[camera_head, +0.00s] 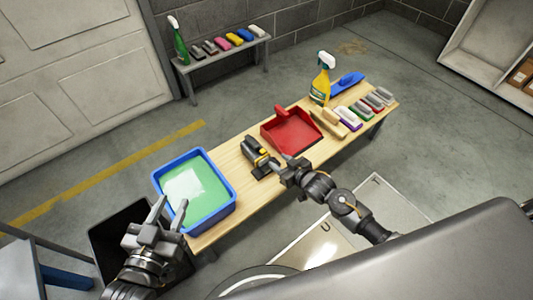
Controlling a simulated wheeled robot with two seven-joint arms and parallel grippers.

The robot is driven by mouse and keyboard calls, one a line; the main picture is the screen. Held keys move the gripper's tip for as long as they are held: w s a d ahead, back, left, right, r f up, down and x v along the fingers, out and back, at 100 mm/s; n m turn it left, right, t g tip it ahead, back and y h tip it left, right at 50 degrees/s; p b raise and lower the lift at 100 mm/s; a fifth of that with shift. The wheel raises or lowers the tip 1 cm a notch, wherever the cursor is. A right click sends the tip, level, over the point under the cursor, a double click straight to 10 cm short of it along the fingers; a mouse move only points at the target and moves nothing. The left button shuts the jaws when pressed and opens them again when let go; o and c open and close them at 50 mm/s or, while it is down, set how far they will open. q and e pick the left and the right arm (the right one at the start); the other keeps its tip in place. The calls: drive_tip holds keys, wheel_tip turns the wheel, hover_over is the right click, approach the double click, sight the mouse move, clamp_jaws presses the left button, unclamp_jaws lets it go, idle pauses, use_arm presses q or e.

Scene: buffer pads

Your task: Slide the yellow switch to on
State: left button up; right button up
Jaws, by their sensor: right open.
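A black and grey device (250,147) with a yellow part lies on the wooden bench, between the blue tub and the red dustpan. The yellow switch (262,152) seems to be this small yellow part; its position is too small to tell. My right gripper (279,162) is open just right of the device, close to its yellow part. I cannot tell if they touch. My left gripper (170,211) is open and empty, with its fingers pointing up in front of the blue tub's near left side.
The blue tub (230,199) holds green liquid. A red dustpan (291,132), brushes, a spray bottle (321,82) and a blue dustpan (347,83) occupy the bench's far end. A low shelf (229,49) with a green bottle and several coloured items stands by the wall.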

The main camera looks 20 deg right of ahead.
sight(263, 151)
drive_tip(key=b+x, duration=0.1)
drive_tip(key=x, duration=0.4)
drive_tip(key=shift+w+a+f+b, duration=0.1)
drive_tip(key=shift+w+f+b, duration=0.05)
drive_tip(key=shift+w+b, duration=0.15)
drive_tip(key=shift+b+x, duration=0.45)
drive_tip(key=shift+x, duration=0.55)
use_arm(q)
wheel_tip(263, 151, up, 8)
drive_tip(key=s+d+t+h, duration=0.1)
drive_tip(key=t+h, duration=0.3)
drive_tip(key=t, duration=0.1)
drive_tip(key=shift+s+d+m, duration=0.25)
drive_tip(key=shift+d+m, duration=0.05)
drive_tip(key=shift+m, duration=0.1)
use_arm(e)
drive_tip(key=shift+w+a, duration=0.2)
drive_tip(key=shift+w, duration=0.25)
use_arm(q)
drive_tip(key=shift+r, duration=0.1)
use_arm(e)
drive_tip(key=shift+c, duration=0.4)
clamp_jaws()
